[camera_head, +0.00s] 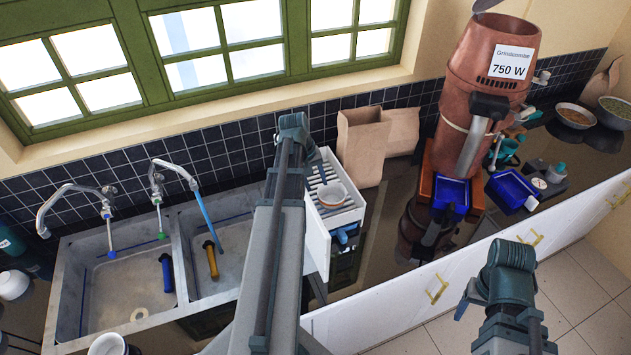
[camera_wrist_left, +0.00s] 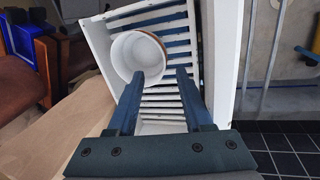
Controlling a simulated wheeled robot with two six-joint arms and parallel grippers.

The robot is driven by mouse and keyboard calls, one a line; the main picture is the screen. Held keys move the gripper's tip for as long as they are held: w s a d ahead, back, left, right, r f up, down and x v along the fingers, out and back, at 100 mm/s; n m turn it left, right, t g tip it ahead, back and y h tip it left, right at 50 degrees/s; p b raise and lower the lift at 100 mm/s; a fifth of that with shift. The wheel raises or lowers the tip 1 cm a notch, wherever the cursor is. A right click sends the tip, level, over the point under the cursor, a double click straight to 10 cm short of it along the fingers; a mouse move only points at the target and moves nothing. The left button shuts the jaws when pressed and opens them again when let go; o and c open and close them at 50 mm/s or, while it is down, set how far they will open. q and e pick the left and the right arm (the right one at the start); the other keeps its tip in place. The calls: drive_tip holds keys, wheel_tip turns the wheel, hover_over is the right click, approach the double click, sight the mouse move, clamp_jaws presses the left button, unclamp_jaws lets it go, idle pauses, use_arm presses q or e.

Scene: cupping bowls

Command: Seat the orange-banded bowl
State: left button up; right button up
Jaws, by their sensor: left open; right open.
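The orange-banded bowl (camera_head: 333,196) is small and white with an orange-brown band near its rim. It rests over the slats of a white slatted rack (camera_head: 346,216), and it also shows in the left wrist view (camera_wrist_left: 135,57). I cannot tell whether it sits level or tilted. My left gripper (camera_head: 318,170) is over the rack at the bowl's side. In the left wrist view its open fingers (camera_wrist_left: 158,76) point at the bowl's near rim, with nothing clearly held; contact is unclear. My right gripper (camera_head: 466,301) is open and empty in front of the counter, far from the bowl.
Paper bags (camera_head: 363,146) stand just behind the rack. A copper grinder (camera_head: 484,80) and blue bins (camera_head: 451,194) stand to the right. A double sink (camera_head: 128,275) with taps lies to the left. Dark counter between rack and grinder is mostly clear.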

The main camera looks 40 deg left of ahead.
use_arm(q)
drive_tip(key=shift+s+a, duration=0.1)
drive_tip(key=shift+s, duration=0.05)
wheel_tip(320, 180, up, 8)
drive_tip(key=p, duration=0.8)
idle(0.6)
drive_tip(key=w+d+f+m+g+b, duration=0.15)
drive_tip(key=d+f+m+b, duration=0.3)
drive_tip(key=d, duration=0.85)
drive_tip(key=s+d+f+m+y+b, duration=0.1)
drive_tip(key=s+d+f+m+b, duration=0.2)
drive_tip(key=d, duration=0.6)
drive_tip(key=s+d+f+m+y+b, duration=0.1)
drive_tip(key=s+d+f+m+b, duration=0.2)
drive_tip(key=d, duration=0.7)
drive_tip(key=s+d+f+m+g+b, duration=0.1)
drive_tip(key=s+d+f+m+b, duration=0.2)
drive_tip(key=d, duration=0.6)
drive_tip(key=shift+s+d+f+m+y+b, duration=0.15)
drive_tip(key=shift+d+f+m+y+b, duration=0.35)
drive_tip(key=shift+f+m, duration=0.3)
drive_tip(key=shift+a, duration=0.15)
